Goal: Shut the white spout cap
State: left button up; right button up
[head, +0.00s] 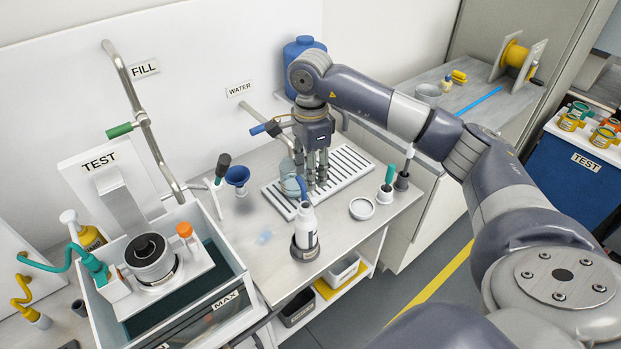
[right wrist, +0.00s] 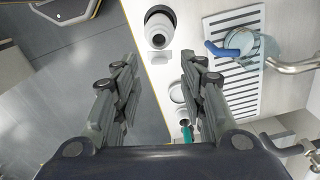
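A white bottle (head: 306,228) stands upright in a dark round holder (head: 304,252) near the front edge of the bench. Its white top (head: 306,209) also shows from above in the right wrist view (right wrist: 158,26). My left gripper is not in view.
A glass vessel with a blue handle (right wrist: 222,50) is beside my right gripper, over the slotted white tray (head: 345,160). A round white dish (head: 362,208) and a green-handled tool (head: 388,180) are to the right. A water tank (head: 205,285) is at left. Floor lies beyond the bench edge.

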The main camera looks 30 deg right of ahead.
aim_at(313, 194)
jog(key=shift+f+p, duration=0.45)
jog(key=shift+f, duration=1.7)
grip_shut()
